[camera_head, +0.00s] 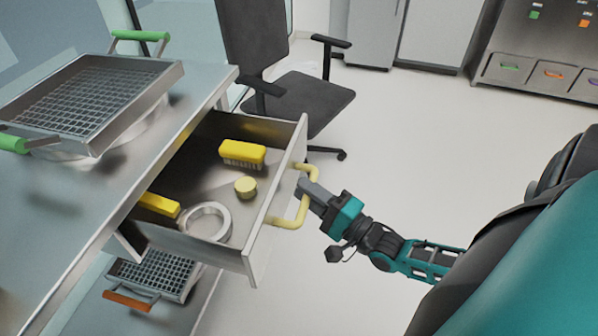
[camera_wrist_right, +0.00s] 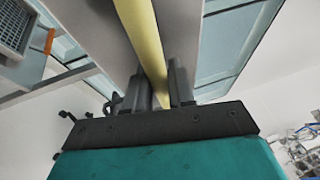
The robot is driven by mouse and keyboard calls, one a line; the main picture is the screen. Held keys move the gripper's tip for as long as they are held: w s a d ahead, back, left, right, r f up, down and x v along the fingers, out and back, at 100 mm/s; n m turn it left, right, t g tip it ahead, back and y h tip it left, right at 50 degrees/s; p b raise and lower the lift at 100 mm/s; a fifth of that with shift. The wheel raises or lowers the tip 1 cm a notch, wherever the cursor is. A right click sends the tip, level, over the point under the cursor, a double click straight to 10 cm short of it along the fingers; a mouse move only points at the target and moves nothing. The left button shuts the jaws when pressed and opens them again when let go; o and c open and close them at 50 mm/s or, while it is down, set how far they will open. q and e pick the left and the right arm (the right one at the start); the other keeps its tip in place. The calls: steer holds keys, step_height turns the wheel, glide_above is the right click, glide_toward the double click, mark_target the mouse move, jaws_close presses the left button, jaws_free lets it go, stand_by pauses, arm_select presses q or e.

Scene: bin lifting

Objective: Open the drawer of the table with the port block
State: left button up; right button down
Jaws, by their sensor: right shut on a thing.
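The table's drawer (camera_head: 262,222) is pulled out in the head view, and its inside shows. A pale yellow handle (camera_head: 304,208) is on its front. My right gripper (camera_head: 306,190) is at the handle and shut on it. In the right wrist view the handle (camera_wrist_right: 146,45) runs between the two fingers of the gripper (camera_wrist_right: 160,90). Inside the drawer are a yellow brush (camera_head: 242,152), a small yellow round piece (camera_head: 245,187), a white ring (camera_head: 207,220) and another yellow object (camera_head: 160,204). I cannot make out a port block. My left gripper is out of view.
A metal basket with green handles (camera_head: 165,72) stands on the table top (camera_head: 60,215). A second basket with an orange handle (camera_head: 128,300) is below. A dark office chair (camera_head: 295,105) stands behind the drawer. The floor (camera_head: 420,150) right of the drawer is clear.

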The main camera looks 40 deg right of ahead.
steer(key=c, duration=1.1)
jaws_free()
steer(key=shift+o, duration=0.2)
steer(key=v, duration=1.3)
steer(key=w+a+f+n+g+h, duration=0.1)
steer(key=a+f+n+g, duration=0.1)
steer(key=a+n, duration=0.3)
steer(key=w+a+f+n+g+h+p, duration=0.1)
steer(key=w+a+f+n+g, duration=0.1)
steer(key=a+n, duration=0.3)
steer(key=w+a+f+n+g+h, duration=0.1)
steer(key=a+n+g, duration=0.3)
steer(key=n, duration=0.4)
steer(key=shift+w+a+f+g+p, duration=0.3)
steer(key=shift+a+f+p, duration=0.1)
steer(key=shift+f, duration=0.25)
